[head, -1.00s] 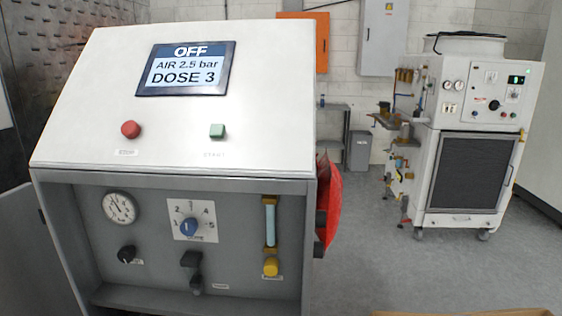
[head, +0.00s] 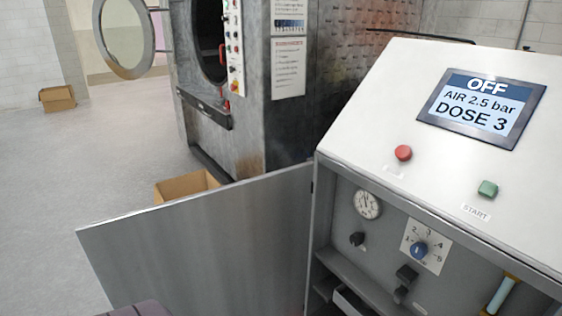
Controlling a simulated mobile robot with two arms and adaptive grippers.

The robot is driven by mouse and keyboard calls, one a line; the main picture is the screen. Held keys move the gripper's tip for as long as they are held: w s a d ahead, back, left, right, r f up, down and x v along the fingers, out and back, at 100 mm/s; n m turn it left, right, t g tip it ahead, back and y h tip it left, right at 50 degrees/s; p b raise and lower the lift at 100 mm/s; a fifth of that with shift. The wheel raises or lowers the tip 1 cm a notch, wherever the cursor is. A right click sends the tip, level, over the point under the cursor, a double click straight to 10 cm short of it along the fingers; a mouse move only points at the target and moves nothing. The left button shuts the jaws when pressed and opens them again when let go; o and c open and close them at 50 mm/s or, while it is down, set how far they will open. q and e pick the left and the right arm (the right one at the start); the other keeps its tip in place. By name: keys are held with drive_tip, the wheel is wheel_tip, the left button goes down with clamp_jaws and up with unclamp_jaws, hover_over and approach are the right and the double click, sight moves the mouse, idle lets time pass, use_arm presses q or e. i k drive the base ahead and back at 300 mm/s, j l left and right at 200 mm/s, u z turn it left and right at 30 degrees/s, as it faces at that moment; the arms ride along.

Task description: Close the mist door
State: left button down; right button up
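The mist door, a flat grey metal panel (head: 210,245), stands wide open in the head view. It is hinged on the left front edge of the white and grey console (head: 350,145) and swings out to the left. The console's lower front is uncovered, showing a gauge (head: 367,204), a blue dose knob (head: 419,250) and black valves. The sloped screen (head: 481,108) reads OFF, AIR 2.5 bar, DOSE 3. Neither gripper is in view.
A large steel washer (head: 255,120) with its round glass door (head: 124,36) open stands behind. A cardboard box (head: 185,186) sits behind the mist door, another (head: 57,98) farther left. A dark purplish shape (head: 140,309) shows at the bottom edge.

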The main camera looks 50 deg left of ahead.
sight(241, 248)
drive_tip(key=k+j+z, duration=0.1)
drive_tip(key=j, duration=0.5)
drive_tip(key=k+j, duration=0.3)
drive_tip(key=j, duration=0.25)
drive_tip(key=k+j+z, duration=0.15)
drive_tip(key=j, duration=0.4)
drive_tip(key=k+j+z, duration=0.1)
drive_tip(key=k+j, duration=0.15)
drive_tip(key=j, duration=0.3)
drive_tip(key=k+j, duration=0.25)
drive_tip(key=j, duration=0.25)
drive_tip(key=k+j+z, duration=0.15)
drive_tip(key=j, duration=0.4)
drive_tip(key=k+j+z, duration=0.1)
drive_tip(key=k+j, duration=0.6)
drive_tip(key=j, duration=0.25)
drive_tip(key=z, duration=0.05)
